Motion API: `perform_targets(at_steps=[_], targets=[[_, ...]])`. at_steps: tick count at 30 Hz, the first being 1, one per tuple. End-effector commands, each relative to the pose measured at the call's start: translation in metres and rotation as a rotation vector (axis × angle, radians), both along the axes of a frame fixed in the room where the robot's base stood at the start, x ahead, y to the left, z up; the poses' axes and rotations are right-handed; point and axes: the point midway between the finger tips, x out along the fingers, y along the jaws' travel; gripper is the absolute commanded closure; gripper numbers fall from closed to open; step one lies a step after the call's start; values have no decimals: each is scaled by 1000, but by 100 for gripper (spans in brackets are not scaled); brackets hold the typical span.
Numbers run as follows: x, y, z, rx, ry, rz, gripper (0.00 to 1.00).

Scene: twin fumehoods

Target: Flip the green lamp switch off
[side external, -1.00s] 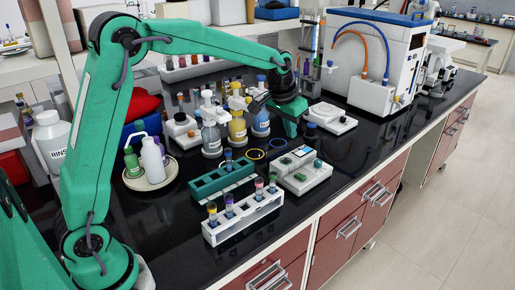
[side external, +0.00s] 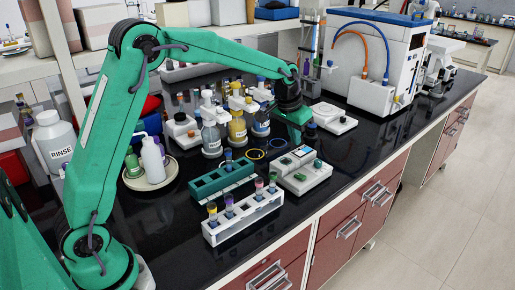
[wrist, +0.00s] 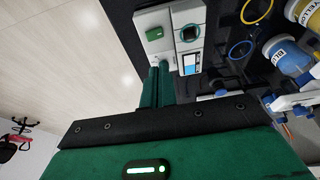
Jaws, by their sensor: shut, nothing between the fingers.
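A white box (side external: 318,178) on the black bench carries a green switch (side external: 299,177). In the wrist view the box (wrist: 172,18) shows at the top, with the green switch (wrist: 154,33) on its left part. I cannot tell which way the switch is set. My gripper (wrist: 160,68) is shut and empty. Its tips overlap the box's near end in the wrist view, below the switch and apart from it. In the side view my gripper (side external: 294,115) is behind the box, above the bench.
A white rack (side external: 242,222) and a green rack (side external: 222,181) hold tubes left of the box. Capped bottles, one yellow (side external: 237,130), stand left of my gripper. Flat blue (side external: 280,141) and yellow (side external: 256,155) rings lie behind the box. Bench right of the box is clear.

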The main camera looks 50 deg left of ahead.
Motion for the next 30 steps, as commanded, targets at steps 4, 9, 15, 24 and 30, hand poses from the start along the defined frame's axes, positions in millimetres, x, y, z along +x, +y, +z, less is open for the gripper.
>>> perform_targets(at_steps=[4, 9, 15, 24, 30], targets=[[5, -1, -19, -1, 3, 0, 100], [12, -3, -44, -2, 3, -1, 100], [21, -5, -74, -3, 3, -2, 100], [23, -11, -109, -5, 2, -3, 100], [23, -13, -118, -6, -1, -3, 100]])
